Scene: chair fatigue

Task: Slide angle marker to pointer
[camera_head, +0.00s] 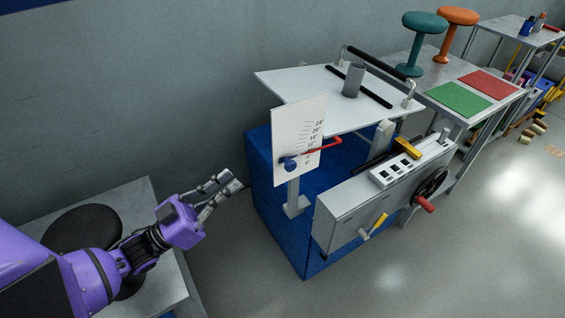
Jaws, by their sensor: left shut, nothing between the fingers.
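A white upright scale board (290,130) with angle marks stands at the left side of the test machine. A blue knob-like marker (290,163) sits low on the board, near the bottom of the scale. A red pointer (325,147) reaches across the board's right part, a little above and right of the blue marker. My left gripper (231,183) is shut and empty, left of the board and slightly lower in the picture, apart from it. My right gripper is not in view.
The machine has a blue base (262,180), a tilted white plate (300,84) carrying a grey cylinder (353,80), and a grey control box (345,210) with a red-handled wheel (431,188). A table with green (458,98) and red mats stands behind right.

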